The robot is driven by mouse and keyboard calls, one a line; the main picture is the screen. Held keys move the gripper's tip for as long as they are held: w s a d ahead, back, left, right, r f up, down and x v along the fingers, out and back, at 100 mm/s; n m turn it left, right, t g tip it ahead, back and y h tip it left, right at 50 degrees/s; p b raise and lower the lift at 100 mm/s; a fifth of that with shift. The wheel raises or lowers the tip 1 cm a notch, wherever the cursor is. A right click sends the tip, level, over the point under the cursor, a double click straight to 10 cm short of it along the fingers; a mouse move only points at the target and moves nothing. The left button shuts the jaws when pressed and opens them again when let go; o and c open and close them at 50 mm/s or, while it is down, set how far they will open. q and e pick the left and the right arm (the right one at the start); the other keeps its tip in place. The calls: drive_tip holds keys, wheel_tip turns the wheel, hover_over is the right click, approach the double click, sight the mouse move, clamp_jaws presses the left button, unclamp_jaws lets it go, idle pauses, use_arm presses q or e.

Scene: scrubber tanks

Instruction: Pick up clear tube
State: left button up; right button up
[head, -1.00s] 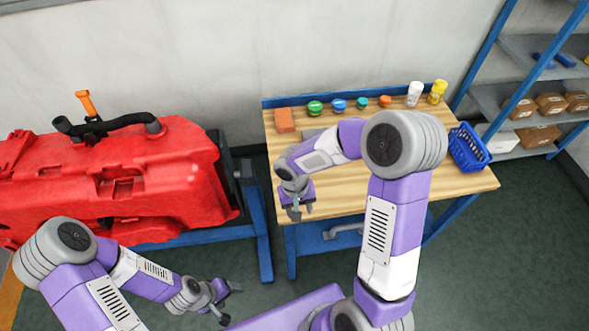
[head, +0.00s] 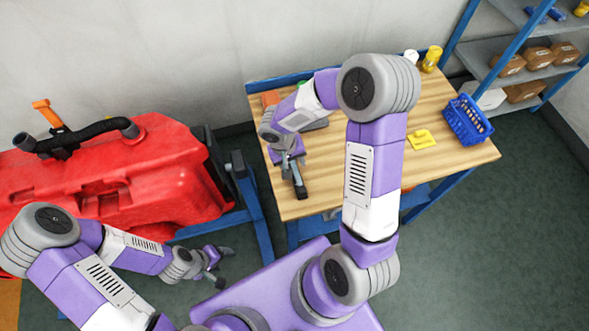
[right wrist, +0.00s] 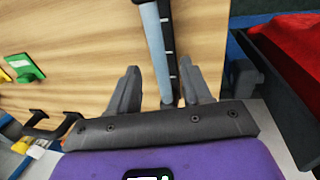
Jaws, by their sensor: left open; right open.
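The clear tube (right wrist: 152,40) is a pale blue-grey, see-through cylinder. In the right wrist view it runs from the top edge down between the fingers of my right gripper (right wrist: 160,68). A black strip with white marks lies along its right side. The fingers are open, one on each side, with gaps to the tube. In the head view my right gripper (head: 298,184) is over the left front part of the table, and I cannot make out the tube there. My left gripper (head: 217,266) is open and empty, low in front of the red tank.
The wooden table (head: 455,90) carries a blue basket (head: 466,122), a yellow piece (head: 421,139) and a yellow bottle (head: 431,59). A green piece (right wrist: 25,68) shows in the right wrist view. The red tank (head: 160,165) stands left of the table. Shelves (head: 490,75) stand at right.

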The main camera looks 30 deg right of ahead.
drive_tip(key=shift+d+f, duration=0.2)
drive_tip(key=shift+f, duration=0.8)
drive_tip(key=shift+c, duration=0.2)
clamp_jaws()
